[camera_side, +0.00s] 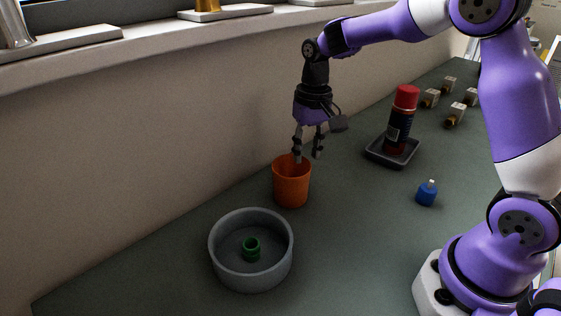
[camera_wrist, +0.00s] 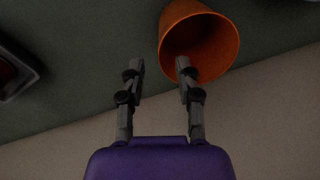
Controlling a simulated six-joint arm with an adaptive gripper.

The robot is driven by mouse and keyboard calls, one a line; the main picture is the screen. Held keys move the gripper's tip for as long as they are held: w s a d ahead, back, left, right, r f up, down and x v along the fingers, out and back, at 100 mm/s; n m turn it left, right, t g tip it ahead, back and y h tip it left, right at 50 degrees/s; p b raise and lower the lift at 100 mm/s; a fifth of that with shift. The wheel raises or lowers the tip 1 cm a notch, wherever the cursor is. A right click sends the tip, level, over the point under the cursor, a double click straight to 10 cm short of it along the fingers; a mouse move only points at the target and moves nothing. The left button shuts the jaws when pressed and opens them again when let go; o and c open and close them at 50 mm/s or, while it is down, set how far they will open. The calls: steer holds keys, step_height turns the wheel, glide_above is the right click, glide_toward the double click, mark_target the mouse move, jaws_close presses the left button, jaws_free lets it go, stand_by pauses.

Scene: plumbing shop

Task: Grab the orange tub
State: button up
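The orange tub (camera_side: 291,186) stands upright on the green-grey bench, close to the wall. My gripper (camera_side: 308,157) is just above its rim, pointing down, with its fingers apart and nothing between them. In the side view one finger overlaps the tub's mouth and the other is to the right of the rim. In the wrist view the tub (camera_wrist: 199,42) is at the top, right of centre, and looks empty. There the right fingertip of my gripper (camera_wrist: 158,66) overlaps the tub's near rim, and the left fingertip is outside it over the bench.
A grey round basin (camera_side: 250,275) with a green ring (camera_side: 251,249) in it is in front of the tub. A red-capped can (camera_side: 401,118) stands in a dark tray (camera_side: 374,154) to the right. A small blue bottle (camera_side: 427,195) and several brass-and-white fittings (camera_side: 456,114) are farther right.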

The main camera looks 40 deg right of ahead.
steer(key=f, duration=0.6)
steer(key=shift+s+a, duration=0.25)
steer(key=shift+a, duration=0.05)
jaws_close()
